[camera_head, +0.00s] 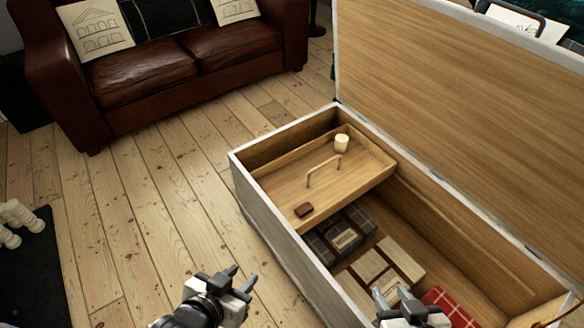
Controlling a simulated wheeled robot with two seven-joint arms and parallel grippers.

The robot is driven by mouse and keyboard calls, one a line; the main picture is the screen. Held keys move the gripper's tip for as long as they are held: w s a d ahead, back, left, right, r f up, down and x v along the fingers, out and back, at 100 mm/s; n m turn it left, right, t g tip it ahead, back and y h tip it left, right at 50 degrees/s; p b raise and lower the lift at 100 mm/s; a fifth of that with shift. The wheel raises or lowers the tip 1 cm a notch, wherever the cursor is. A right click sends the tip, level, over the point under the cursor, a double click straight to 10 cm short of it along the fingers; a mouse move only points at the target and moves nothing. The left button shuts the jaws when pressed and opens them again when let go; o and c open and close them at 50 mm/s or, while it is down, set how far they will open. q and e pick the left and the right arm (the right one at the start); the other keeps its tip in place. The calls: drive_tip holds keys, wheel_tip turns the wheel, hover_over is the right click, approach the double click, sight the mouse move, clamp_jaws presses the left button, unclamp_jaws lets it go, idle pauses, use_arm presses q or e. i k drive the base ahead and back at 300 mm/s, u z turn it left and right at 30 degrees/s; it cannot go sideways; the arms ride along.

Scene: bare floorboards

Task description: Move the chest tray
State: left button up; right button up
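The open chest (287,240) stands on the floor with its lid (455,120) raised on the far side. The wooden chest tray (347,184) sits inside at the chest's left end. It has a metal handle (323,170) in its middle. My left gripper (236,277) is open and empty, left of the chest and over the floor. My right gripper (393,297) is over the chest's right part, in front of the folded things; its fingers appear apart with nothing seen between them.
Below and right of the tray lie a dark plaid cloth (352,228), a beige strapped bundle (384,262) and a red checked cloth (452,309). A brown leather sofa (160,68) stands at the back left. The floorboards (160,190) between are clear. A dark mat (33,280) lies far left.

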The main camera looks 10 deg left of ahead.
sight(330, 181)
drive_tip(key=u, duration=1.6)
drive_tip(key=i, duration=3.65)
drive_tip(key=z, duration=2.1)
drive_tip(key=i, duration=1.9)
drive_tip(key=z, duration=3.15)
